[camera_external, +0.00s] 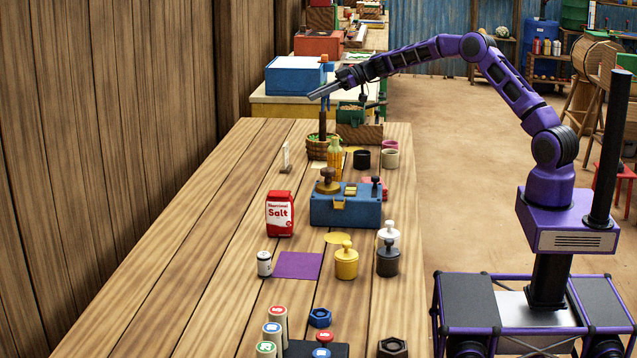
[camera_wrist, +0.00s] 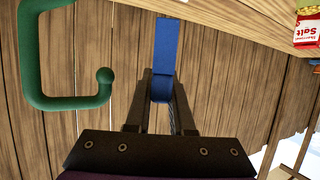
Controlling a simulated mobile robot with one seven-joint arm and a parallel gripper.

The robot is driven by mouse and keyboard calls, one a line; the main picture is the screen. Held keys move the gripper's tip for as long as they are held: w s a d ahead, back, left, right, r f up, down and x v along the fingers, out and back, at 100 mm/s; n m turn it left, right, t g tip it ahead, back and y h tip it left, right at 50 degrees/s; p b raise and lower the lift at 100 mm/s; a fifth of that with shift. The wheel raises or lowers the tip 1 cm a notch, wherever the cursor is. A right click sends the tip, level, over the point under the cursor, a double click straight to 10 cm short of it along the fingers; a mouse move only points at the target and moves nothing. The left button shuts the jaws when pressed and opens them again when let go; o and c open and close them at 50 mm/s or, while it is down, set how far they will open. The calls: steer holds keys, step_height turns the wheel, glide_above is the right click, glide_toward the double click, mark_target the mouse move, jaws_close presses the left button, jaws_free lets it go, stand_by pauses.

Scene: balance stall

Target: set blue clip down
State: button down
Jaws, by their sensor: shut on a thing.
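The blue clip (camera_wrist: 166,48) is a long flat blue piece in the wrist view. My gripper (camera_wrist: 161,88) is shut on its near end, and the clip sticks out beyond the fingertips. In the external view my gripper (camera_external: 320,92) is raised over the far part of the table, in front of a blue box with a white top. The clip cannot be told apart from the blue box there.
The wooden table (camera_external: 200,260) holds a salt packet (camera_external: 280,214), a blue case (camera_external: 345,206), a basket (camera_external: 318,150) and several weights. A green hooked bar (camera_wrist: 32,60) shows in the wrist view. The table's left side is clear.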

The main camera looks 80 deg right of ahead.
steer(key=shift+w+a+f+n+g+y+b, duration=0.25)
steer(key=shift+a+f+n+g+y, duration=0.55)
steer(key=shift+f, duration=2.15)
steer(key=shift+w+a+f+n+g+y+b, duration=0.25)
steer(key=shift+a+f+n+y, duration=0.9)
steer(key=shift+f, duration=1.85)
steer(key=shift+w+a+f+n+g+y+b, duration=0.1)
steer(key=shift+a+f+n+g+y+b, duration=0.35)
steer(key=shift+a+f, duration=1.8)
steer(key=c, duration=0.8)
jaws_free()
steer(key=shift+d+f, duration=0.7)
steer(key=shift+d, duration=0.1)
steer(key=v, duration=1.2)
steer(key=shift+r+p, duration=0.1)
steer(key=shift+p, duration=0.25)
